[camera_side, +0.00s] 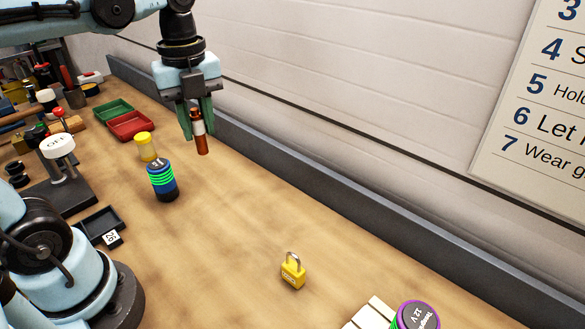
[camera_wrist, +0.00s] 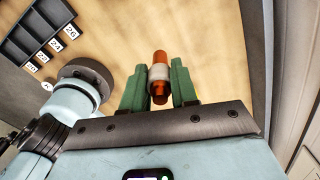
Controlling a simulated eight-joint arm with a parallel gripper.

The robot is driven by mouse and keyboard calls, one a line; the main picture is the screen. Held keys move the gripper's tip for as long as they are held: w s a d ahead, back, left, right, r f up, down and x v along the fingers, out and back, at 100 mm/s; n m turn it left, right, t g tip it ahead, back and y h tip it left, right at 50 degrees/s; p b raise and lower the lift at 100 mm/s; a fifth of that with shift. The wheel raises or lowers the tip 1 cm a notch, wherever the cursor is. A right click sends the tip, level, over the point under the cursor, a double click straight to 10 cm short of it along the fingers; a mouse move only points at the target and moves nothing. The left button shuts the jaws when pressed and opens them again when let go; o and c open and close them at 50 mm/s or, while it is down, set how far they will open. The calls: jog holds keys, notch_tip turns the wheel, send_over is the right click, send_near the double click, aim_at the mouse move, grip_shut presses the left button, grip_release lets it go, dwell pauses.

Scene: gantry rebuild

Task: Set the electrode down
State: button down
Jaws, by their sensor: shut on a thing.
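The electrode (camera_side: 200,134) is a brown-orange rod with a white band, held upright above the wooden bench. My gripper (camera_side: 198,122) is shut on it with its green fingers, near the back wall. In the wrist view the electrode (camera_wrist: 159,76) sits between the two green fingers of my gripper (camera_wrist: 159,88), its orange end sticking out past the fingertips. The lower end of the electrode appears to be clear of the bench top, but the exact height is hard to tell.
A blue-black cylinder with green rings (camera_side: 162,182) and a yellow cylinder (camera_side: 147,146) stand left of the electrode. Red (camera_side: 131,125) and green (camera_side: 112,110) trays lie behind. A yellow padlock (camera_side: 293,271) stands nearer the camera. A slotted dark rack (camera_wrist: 38,32) shows in the wrist view.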

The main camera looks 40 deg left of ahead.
jog(key=s+a+n, duration=0.4)
jog(key=a, duration=0.8)
jog(key=s+a+n, duration=0.4)
jog(key=a, duration=0.8)
jog(key=shift+f, duration=8.3)
jog(key=shift+f, duration=0.1)
jog(key=c, duration=0.9)
grip_release()
jog(key=shift+o, duration=0.2)
